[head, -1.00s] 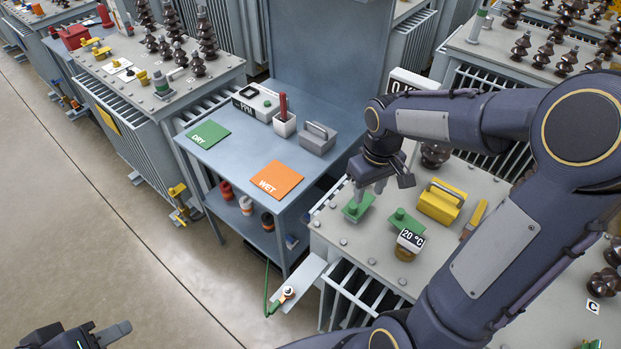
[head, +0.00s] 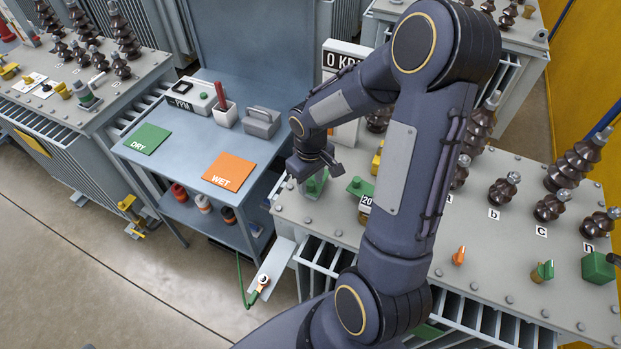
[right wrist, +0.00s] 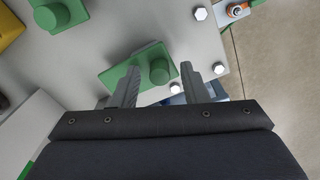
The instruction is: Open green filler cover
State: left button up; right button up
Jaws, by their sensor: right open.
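A green filler cover (head: 316,184), a flat plate with a round knob, sits at the near left corner of the transformer's grey top. My right gripper (head: 312,174) is above it, pointing down, and partly hides it in the head view. In the right wrist view the cover (right wrist: 116,77) lies beneath the open fingers (right wrist: 161,75). Its knob (right wrist: 160,71) shows between them; I cannot tell whether they reach down around it. A second green cover (head: 360,187) with a knob is just to the right. It also shows in the right wrist view (right wrist: 57,12). My left gripper is out of view.
A gauge marked 20 (head: 365,205) stands near the second cover. Brown insulators (head: 551,206) and an orange knob (head: 459,255) are farther right. Left is a blue bench (head: 185,137) with green DRY (head: 147,139) and orange WET (head: 229,171) mats.

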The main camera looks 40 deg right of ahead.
grip_shut()
dwell(0.4)
